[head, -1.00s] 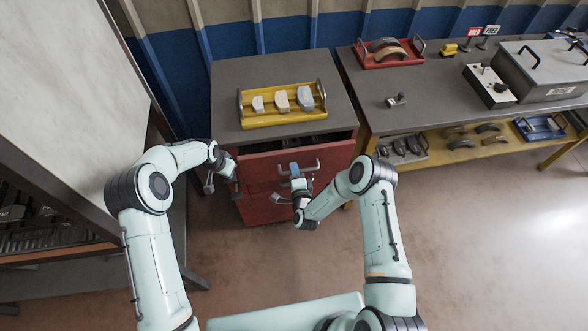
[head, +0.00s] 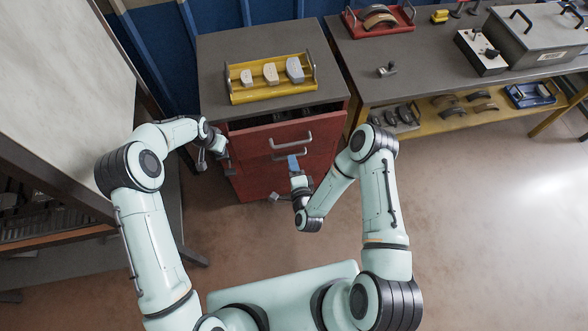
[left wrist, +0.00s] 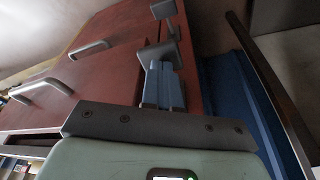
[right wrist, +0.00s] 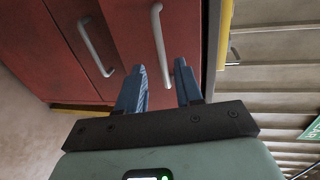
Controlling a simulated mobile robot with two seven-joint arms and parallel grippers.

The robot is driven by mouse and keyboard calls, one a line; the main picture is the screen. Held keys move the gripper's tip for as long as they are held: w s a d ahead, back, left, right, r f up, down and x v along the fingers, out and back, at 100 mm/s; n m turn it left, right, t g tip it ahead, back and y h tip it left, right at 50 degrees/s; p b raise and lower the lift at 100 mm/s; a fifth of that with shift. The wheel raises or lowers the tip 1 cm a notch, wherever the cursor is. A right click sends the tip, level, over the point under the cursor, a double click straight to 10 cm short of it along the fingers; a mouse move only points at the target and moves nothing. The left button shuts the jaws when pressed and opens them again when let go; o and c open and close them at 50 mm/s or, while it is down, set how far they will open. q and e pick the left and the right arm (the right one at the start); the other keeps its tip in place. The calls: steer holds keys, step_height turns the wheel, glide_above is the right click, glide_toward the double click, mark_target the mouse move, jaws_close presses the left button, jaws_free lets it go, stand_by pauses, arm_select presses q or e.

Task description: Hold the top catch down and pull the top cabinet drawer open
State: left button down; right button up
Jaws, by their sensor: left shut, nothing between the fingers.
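The red cabinet has a top drawer (head: 255,138) standing a little open, with a dark gap above its front. Its grey top handle (head: 291,142) is clear of my right gripper (head: 293,162), which is open and empty just below and in front of it. In the right wrist view a handle (right wrist: 158,45) lies beyond the open blue fingers (right wrist: 159,88). My left gripper (left wrist: 162,75) is shut and empty at the cabinet's left edge. Its fingertips meet the grey upper catch (left wrist: 168,52) in the picture; contact is unclear. A lower catch (left wrist: 163,9) lies beyond.
A yellow tray (head: 270,96) with several pale blocks stands on the cabinet top. A grey bench (head: 420,65) is on the right, with a red tray (head: 350,27). A tall rack stands on the left. The floor in front is clear.

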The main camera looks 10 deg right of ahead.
arm_select(q)
steer(key=shift+f, duration=0.1)
arm_select(e)
steer(key=shift+v, duration=0.95)
arm_select(q)
steer(key=w+d+v, duration=0.1)
steer(key=w+v, duration=0.1)
steer(key=v, duration=0.9)
steer(key=shift+w+d+r, duration=0.15)
steer(key=shift+w+r, duration=0.05)
steer(key=shift+r, duration=0.05)
stand_by(0.5)
steer(key=shift+f, duration=0.1)
stand_by(0.4)
